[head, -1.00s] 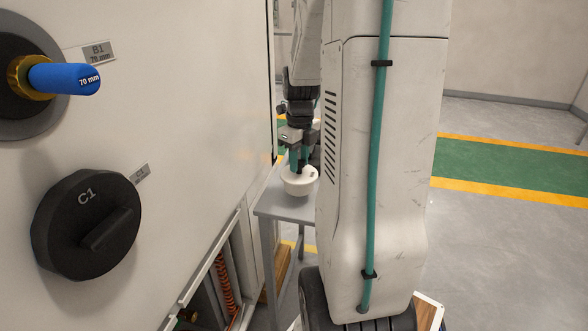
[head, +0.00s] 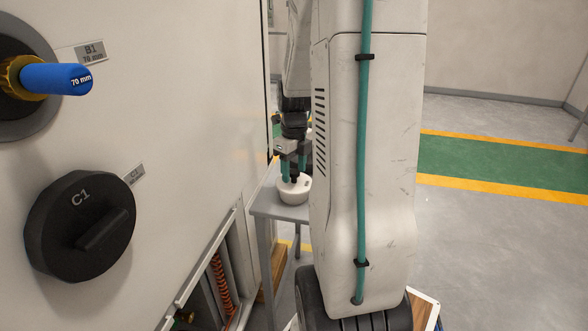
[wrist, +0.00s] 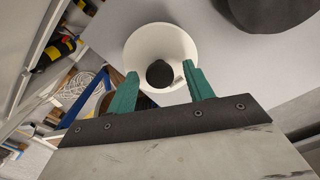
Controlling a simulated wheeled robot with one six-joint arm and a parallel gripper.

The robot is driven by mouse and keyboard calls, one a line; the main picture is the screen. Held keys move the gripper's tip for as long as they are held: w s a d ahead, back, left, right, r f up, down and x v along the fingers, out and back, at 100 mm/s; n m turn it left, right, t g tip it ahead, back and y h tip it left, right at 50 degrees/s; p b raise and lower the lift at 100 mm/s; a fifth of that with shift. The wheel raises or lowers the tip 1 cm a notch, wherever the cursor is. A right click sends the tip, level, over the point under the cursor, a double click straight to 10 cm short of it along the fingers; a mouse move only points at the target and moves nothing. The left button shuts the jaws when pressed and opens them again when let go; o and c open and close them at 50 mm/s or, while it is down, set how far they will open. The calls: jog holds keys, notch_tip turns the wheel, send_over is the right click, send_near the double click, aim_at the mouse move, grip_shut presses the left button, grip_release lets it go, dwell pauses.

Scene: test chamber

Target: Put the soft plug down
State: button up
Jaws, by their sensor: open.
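The soft plug (head: 294,191) is a white, rounded, cup-like piece with a dark knob in its middle. It appears to rest upright on the small grey table (head: 266,206), close to the table's edge. It also shows in the wrist view (wrist: 143,50), with the round black knob at its centre. My gripper (head: 294,173) is open above it, its green fingers pointing down. In the wrist view the fingers (wrist: 160,86) stand apart on either side of the knob's line, with a gap around it. Any contact between the right finger and the plug's rim is unclear.
A black round object (wrist: 268,10) lies on the table in the wrist view. The white panel at left carries a blue 70 mm plug (head: 56,79) and a black C1 knob (head: 82,226). Cables and tools sit below the table's edge. Open floor lies to the right.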

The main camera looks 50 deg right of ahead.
notch_tip(320, 180, up, 11)
jog(key=a+r+n, duration=0.4)
jog(key=a+n, duration=0.5)
jog(key=a, duration=0.1)
jog(key=s+a+n, duration=0.6)
jog(key=a+n, duration=0.4)
jog(key=n, duration=0.4)
jog(key=s+a+f+n+t, duration=0.1)
jog(key=s+a+n, duration=0.6)
jog(key=a+n, duration=0.3)
jog(key=n, duration=0.3)
jog(key=shift+a+n, duration=0.25)
jog(key=shift+n, duration=0.15)
